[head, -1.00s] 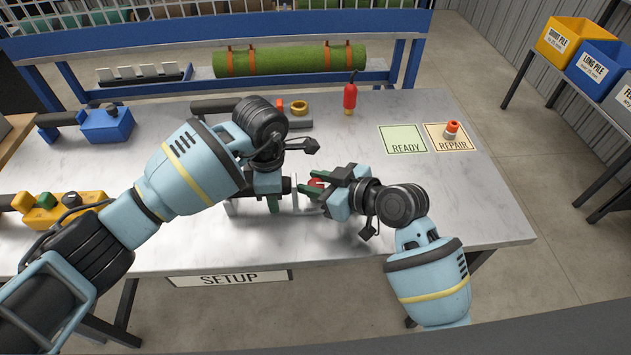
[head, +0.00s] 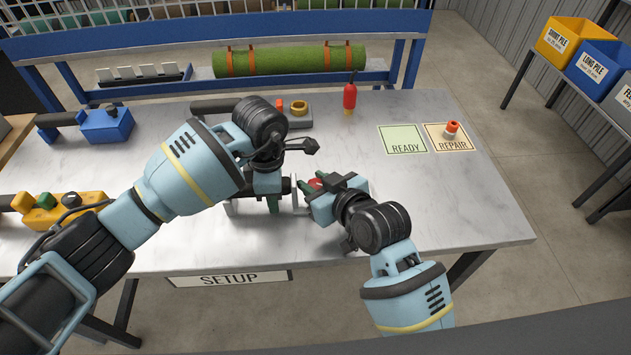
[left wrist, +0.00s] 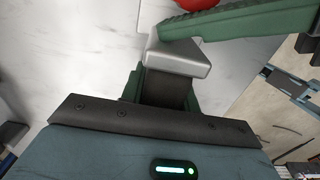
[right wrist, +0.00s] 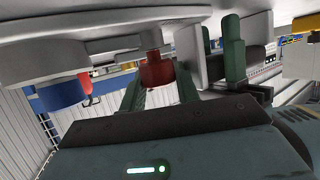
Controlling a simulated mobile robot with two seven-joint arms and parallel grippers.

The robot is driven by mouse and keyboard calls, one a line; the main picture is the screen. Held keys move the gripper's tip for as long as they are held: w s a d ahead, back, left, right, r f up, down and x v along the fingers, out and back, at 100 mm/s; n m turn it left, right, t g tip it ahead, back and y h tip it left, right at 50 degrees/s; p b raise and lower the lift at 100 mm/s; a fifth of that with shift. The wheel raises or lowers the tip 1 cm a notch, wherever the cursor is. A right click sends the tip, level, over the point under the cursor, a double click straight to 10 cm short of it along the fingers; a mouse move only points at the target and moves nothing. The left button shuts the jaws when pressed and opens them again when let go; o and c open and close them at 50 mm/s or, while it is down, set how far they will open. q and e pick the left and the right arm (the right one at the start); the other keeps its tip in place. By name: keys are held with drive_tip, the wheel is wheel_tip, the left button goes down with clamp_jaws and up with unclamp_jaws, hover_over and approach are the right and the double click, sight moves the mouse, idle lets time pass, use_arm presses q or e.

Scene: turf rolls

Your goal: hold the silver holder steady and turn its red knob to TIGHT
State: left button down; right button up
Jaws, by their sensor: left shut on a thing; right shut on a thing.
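The silver holder (head: 295,194) is on the table, mostly hidden behind my grippers. Its metal body (left wrist: 180,55) shows in the left wrist view between green fingers. My left gripper (head: 273,203) is shut on the holder from above. The red knob (head: 315,184) is at the holder's right end, partly covered by my right gripper (head: 309,187). In the right wrist view the knob (right wrist: 157,70) sits between the green fingers of my right gripper (right wrist: 160,92), which is shut on it. No TIGHT mark is readable.
A blue holder (head: 106,124) and a yellow holder (head: 60,208) stand at the left. A grey block with a brass ring (head: 299,107) and a red bottle (head: 350,97) stand behind.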

drive_tip(key=shift+f, duration=0.3)
drive_tip(key=o, duration=0.8)
drive_tip(key=shift+o, duration=0.8)
drive_tip(key=shift+r, duration=0.15)
drive_tip(key=shift+r, duration=0.1)
drive_tip(key=shift+a+n+y, duration=0.1)
drive_tip(key=shift+n+y, duration=0.2)
